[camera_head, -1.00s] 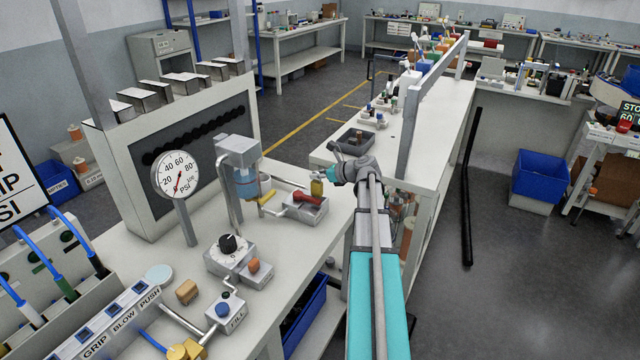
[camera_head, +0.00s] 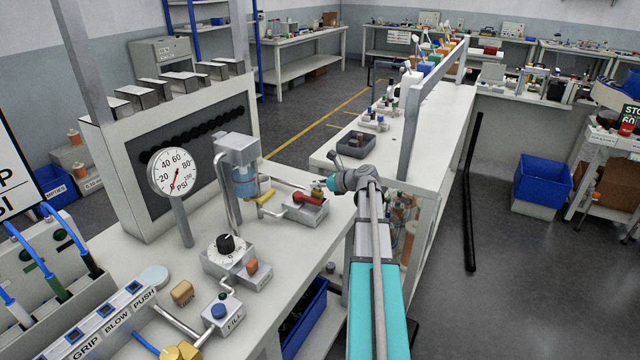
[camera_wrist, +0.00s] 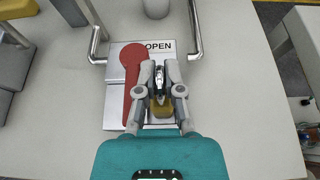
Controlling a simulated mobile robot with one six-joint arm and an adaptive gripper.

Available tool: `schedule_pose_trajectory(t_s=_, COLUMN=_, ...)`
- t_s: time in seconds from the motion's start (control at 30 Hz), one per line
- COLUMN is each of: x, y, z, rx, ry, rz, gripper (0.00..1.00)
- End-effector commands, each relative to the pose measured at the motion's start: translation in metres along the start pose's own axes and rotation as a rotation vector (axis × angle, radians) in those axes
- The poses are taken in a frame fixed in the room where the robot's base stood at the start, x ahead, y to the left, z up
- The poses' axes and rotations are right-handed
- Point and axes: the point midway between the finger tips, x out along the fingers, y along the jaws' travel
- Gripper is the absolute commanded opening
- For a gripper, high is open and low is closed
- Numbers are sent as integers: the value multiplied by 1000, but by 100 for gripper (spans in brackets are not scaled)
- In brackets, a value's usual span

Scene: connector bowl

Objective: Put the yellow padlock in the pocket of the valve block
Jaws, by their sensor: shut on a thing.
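The valve block (camera_head: 303,212) is a silver block on the bench with a red lever handle (camera_head: 307,199). The wrist view shows its plate (camera_wrist: 114,112), marked OPEN, with the red handle (camera_wrist: 136,85) along its left part. My gripper (camera_wrist: 160,82) is shut on the yellow padlock (camera_wrist: 161,108), over the plate's right part beside the handle. The padlock's metal shackle shows between the fingers. In the head view my gripper (camera_head: 328,184) is at the block's right end. The padlock is not clear there, and the pocket is hidden. I cannot tell whether the padlock touches the block.
Metal pipes (camera_wrist: 195,30) run beside the block. A pressure gauge (camera_head: 173,172) and a knob valve (camera_head: 226,250) stand on the bench to the left. Bare bench top (camera_wrist: 245,110) lies right of the block.

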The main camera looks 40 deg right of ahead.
Motion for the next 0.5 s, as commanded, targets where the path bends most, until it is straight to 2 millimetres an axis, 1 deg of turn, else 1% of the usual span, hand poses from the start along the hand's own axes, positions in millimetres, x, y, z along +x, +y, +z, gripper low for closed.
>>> schedule_pose_trajectory(t_s=0.03, x=0, y=0, z=-2, rx=0, ry=0, rz=0, gripper=12)
schedule_pose_trajectory(t_s=0.17, x=0, y=0, z=-1, rx=0, ry=0, rz=0, gripper=36)
schedule_pose_trajectory(t_s=0.2, x=0, y=0, z=-1, rx=0, ry=0, rz=0, gripper=44)
schedule_pose_trajectory(t_s=0.5, x=0, y=0, z=-1, rx=0, ry=0, rz=0, gripper=45)
